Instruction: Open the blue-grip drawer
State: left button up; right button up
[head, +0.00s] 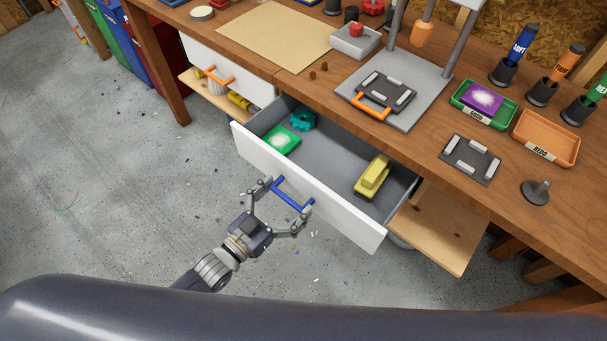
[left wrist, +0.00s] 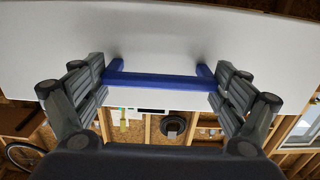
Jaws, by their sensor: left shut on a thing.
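The drawer has a white front (head: 330,207) with a blue grip (head: 294,194). It is pulled well out from under the wooden bench, so its grey inside shows. In it lie a green piece with a white patch (head: 280,141), a teal gear (head: 302,120) and a yellow tool (head: 372,177). My left gripper (head: 283,201) is shut on the blue grip, with a finger at each end. In the left wrist view the blue grip (left wrist: 160,80) spans between the finger pads, against the white front (left wrist: 160,40). My right gripper is not in view.
The bench top (head: 285,50) carries a press with a grey base (head: 410,105), a green tray (head: 483,105) and an orange tray (head: 546,138). Another white drawer with an orange grip (head: 217,76) is at the left. A wooden board (head: 440,232) juts out at the right. The floor at left is open.

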pick_arm(q)
jog(key=p+v, duration=0.2)
jog(key=v, duration=1.2)
jog(key=shift+s+p, duration=0.2)
jog(key=shift+p, duration=0.1)
jog(key=shift+a, duration=0.15)
jog(key=o, duration=1.2)
jog(key=shift+o, duration=0.2)
jog(key=v, duration=1.2)
